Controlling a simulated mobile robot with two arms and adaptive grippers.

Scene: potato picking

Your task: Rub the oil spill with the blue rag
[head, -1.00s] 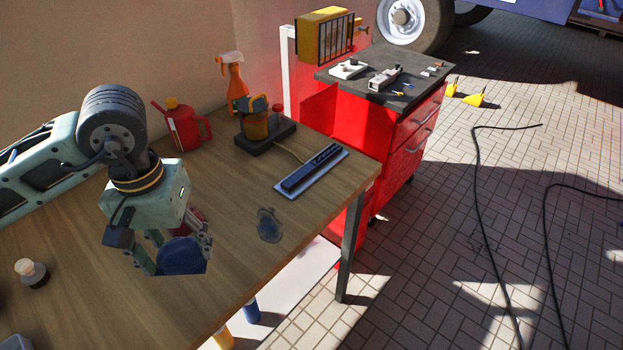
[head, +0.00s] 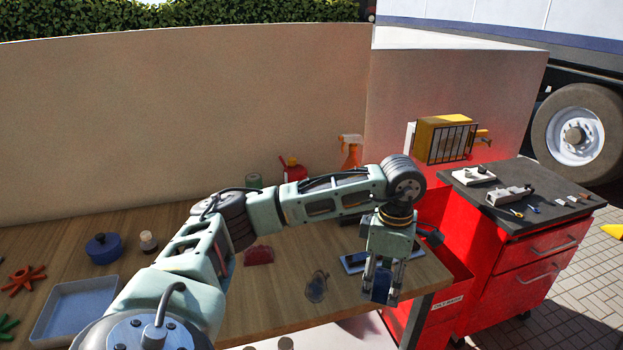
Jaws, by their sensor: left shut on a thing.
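My left gripper (head: 380,294) hangs pointing down over the right front part of the wooden table. It is shut on the blue rag (head: 381,287), which shows as a dark blue bundle between the fingers. I cannot tell whether the rag touches the table. The oil spill (head: 316,288) is a dark, glossy patch on the table, to the left of the gripper and apart from it. My right gripper is not in view.
A blue tool tray (head: 354,262) lies behind the gripper. A dark red item (head: 259,255) lies left of the spill. A blue pot (head: 103,249) and a pale tray (head: 80,308) are at left. A red cabinet (head: 530,285) stands right of the table.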

